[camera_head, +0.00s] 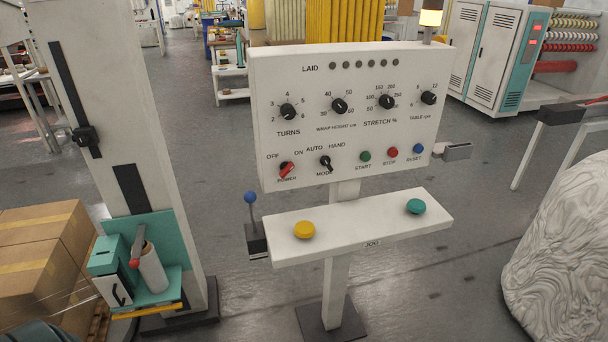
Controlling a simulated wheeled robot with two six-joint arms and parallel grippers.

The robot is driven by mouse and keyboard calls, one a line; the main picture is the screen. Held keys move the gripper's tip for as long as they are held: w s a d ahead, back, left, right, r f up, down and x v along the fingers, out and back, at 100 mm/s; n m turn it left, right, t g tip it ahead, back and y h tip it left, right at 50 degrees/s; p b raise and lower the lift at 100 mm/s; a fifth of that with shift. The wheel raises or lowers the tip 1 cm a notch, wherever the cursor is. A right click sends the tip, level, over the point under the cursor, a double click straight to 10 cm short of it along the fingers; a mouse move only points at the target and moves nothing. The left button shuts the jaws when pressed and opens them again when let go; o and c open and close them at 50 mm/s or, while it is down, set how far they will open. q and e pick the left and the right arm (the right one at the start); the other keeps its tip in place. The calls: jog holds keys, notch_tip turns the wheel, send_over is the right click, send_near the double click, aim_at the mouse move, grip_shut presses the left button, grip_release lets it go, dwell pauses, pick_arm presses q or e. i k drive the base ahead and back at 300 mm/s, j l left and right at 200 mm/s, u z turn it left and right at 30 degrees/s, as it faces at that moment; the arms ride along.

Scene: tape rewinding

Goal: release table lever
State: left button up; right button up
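A lever with a blue ball knob (250,197) stands upright on a dark box (257,240) at the left edge of the control stand. Its thin rod rises from the box; the box is partly hidden by the white shelf (365,230). No label shows which one is the table lever. Neither of my grippers is in view.
The control panel (350,119) with knobs and buttons stands in the middle. The shelf bears a yellow button (304,230) and a green button (415,206). A tall mast (115,100) and cardboard boxes (40,250) stand left, a wrapped load (560,245) right. Floor between mast and stand is clear.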

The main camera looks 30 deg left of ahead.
aim_at(250, 196)
jog(key=u, duration=1.25)
